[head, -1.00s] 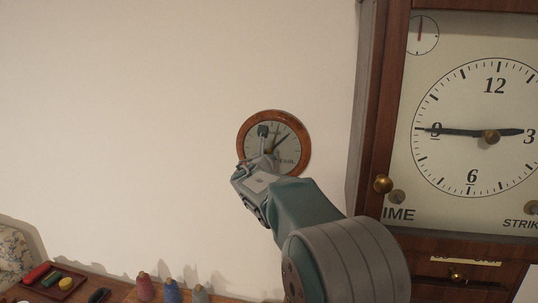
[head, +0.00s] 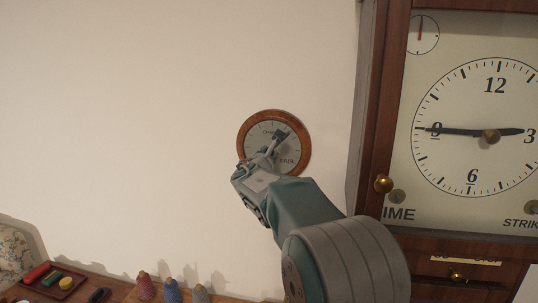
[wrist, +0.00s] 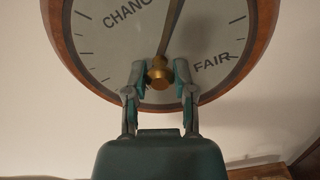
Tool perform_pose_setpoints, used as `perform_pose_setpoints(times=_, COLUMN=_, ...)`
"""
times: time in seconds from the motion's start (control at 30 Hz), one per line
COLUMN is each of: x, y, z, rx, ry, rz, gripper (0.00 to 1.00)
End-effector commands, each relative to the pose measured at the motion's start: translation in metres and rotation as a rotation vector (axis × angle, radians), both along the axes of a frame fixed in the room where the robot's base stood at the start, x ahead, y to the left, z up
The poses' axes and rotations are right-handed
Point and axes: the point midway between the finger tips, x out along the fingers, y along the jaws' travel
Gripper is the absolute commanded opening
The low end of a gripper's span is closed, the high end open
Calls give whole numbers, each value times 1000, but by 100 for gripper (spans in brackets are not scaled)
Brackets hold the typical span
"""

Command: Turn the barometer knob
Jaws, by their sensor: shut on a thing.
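The barometer (head: 250,121) is a round dial with an orange-brown wooden rim on the pale wall, in the middle of the head view. In the wrist view its dial (wrist: 105,50) shows parts of the words CHANGE and FAIR, with a dark needle (wrist: 172,25) running up from the centre. The brass knob (wrist: 160,74) sits at the dial's centre between the two fingers of my gripper (wrist: 160,71), which is shut on it. In the head view my gripper (head: 271,148) covers the dial's centre and lower left, hiding the knob.
A tall wooden clock (head: 371,120) with a large face stands close on the right. Below, a wooden surface holds thread cones (head: 172,292) and a small red tray (head: 58,283). The wall left of the barometer is bare.

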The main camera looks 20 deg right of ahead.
Motion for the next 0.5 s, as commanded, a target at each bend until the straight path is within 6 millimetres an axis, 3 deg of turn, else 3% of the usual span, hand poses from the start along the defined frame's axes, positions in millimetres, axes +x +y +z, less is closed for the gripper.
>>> perform_pose_setpoints(times=0.5, x=1, y=1, z=0, rx=69, ry=-46, rz=4, gripper=0)
